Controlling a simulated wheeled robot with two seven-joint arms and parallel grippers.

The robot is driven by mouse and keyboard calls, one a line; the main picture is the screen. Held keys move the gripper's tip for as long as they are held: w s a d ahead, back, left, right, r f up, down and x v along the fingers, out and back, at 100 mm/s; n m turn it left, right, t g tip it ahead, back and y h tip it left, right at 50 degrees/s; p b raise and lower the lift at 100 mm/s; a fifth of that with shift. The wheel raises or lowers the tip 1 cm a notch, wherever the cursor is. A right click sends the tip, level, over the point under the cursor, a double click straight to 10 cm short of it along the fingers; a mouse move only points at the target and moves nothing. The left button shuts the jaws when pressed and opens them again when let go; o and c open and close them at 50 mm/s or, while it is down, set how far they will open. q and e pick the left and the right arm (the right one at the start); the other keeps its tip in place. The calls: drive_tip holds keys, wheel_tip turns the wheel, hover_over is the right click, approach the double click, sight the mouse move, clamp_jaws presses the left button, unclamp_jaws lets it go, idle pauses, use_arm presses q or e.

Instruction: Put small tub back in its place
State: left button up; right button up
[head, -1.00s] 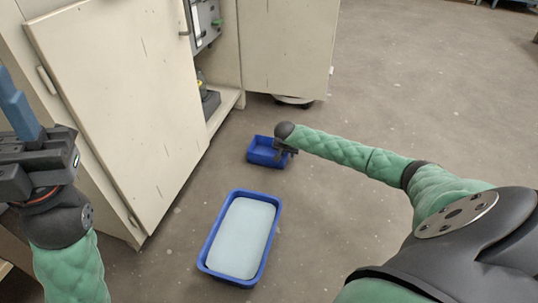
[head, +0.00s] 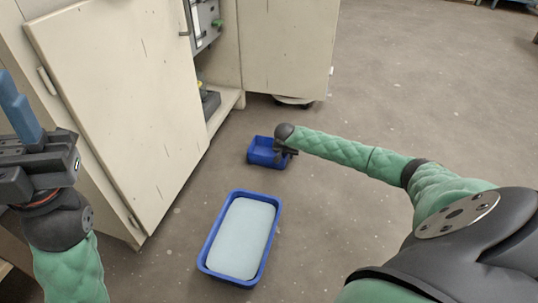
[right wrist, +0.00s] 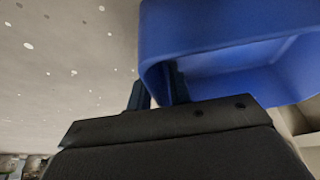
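The small tub (head: 262,158) is a blue open box seen near the middle of the head view, in front of the cabinet. My right gripper (head: 285,152) is at its right side. In the right wrist view the small tub (right wrist: 215,30) fills the upper right. There the two dark fingers of my right gripper (right wrist: 158,90) straddle its wall, one outside and one inside, and look shut on it. I cannot tell whether its base touches the floor. My left gripper (head: 18,110) is at the left edge, away from the tub; its finger opening is not clear.
A larger blue tub (head: 207,250) with a pale blue filling stands on the floor nearer to me. A cream cabinet (head: 120,100) stands at left with its doors open and items inside, including a dark bin (head: 210,104). The floor (head: 400,110) at right is clear.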

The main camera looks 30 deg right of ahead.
clamp_jaws()
drive_tip(key=shift+r, duration=0.15)
